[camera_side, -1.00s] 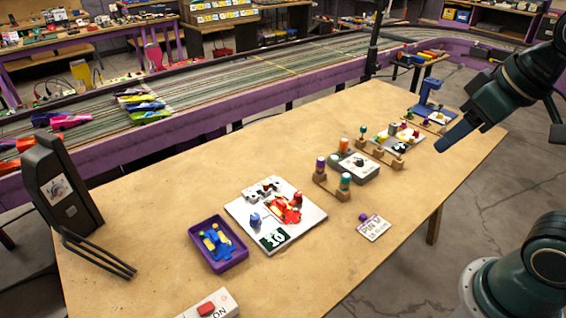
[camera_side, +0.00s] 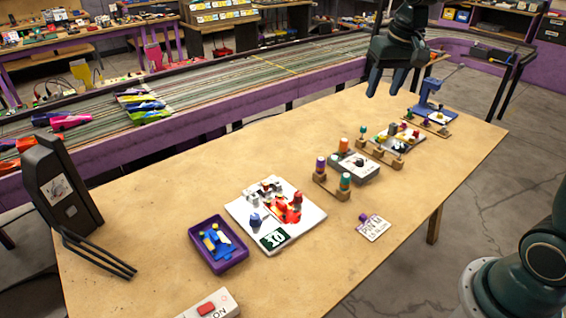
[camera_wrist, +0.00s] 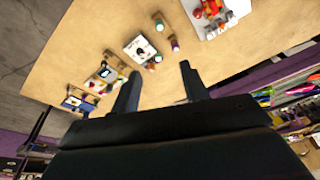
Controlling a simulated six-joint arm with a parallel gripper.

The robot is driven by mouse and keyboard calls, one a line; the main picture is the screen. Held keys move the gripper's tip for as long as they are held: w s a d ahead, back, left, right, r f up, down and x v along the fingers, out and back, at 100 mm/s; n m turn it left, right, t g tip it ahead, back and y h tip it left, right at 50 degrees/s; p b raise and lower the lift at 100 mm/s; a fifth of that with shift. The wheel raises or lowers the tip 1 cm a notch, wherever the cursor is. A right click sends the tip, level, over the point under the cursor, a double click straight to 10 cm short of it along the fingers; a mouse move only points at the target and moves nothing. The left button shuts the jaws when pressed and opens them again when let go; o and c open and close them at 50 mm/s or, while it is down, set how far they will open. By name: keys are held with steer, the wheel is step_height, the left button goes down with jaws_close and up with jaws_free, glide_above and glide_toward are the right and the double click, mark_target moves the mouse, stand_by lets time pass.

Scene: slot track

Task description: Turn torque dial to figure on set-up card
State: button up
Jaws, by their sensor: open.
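A grey box (camera_side: 352,168) with a black dial (camera_side: 360,162) on its top and an orange-capped post (camera_side: 344,145) beside it sits right of the table's middle. The box's pale top and dark dial also show in the wrist view (camera_wrist: 140,47). A white card (camera_side: 374,229) with a purple knob at its corner lies flat in front of the box. Its print is too small to read surely. My gripper (camera_side: 385,88) is open and empty, pointing down, high above the table's far side and apart from the box. Its two spread fingers show in the wrist view (camera_wrist: 160,72).
Wooden racks with coloured-capped pieces (camera_side: 333,188) stand close around the box. A blue stand (camera_side: 428,105) is at the far right. A white board with a red car (camera_side: 288,208), a purple tray (camera_side: 238,262) and a red-button box (camera_side: 207,309) lie nearer. The front right is bare.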

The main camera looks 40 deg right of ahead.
steer(key=w+d+f+m+g, duration=0.1)
steer(key=w+d+f+m, duration=0.1)
steer(key=w+d+f, duration=0.65)
steer(key=m+g, duration=0.2)
glide_above(360, 160)
step_height(360, 160, down, 11)
steer(key=shift+y, duration=0.3)
steer(key=shift+f, duration=0.1)
steer(key=shift+f, duration=6.8)
jaws_close()
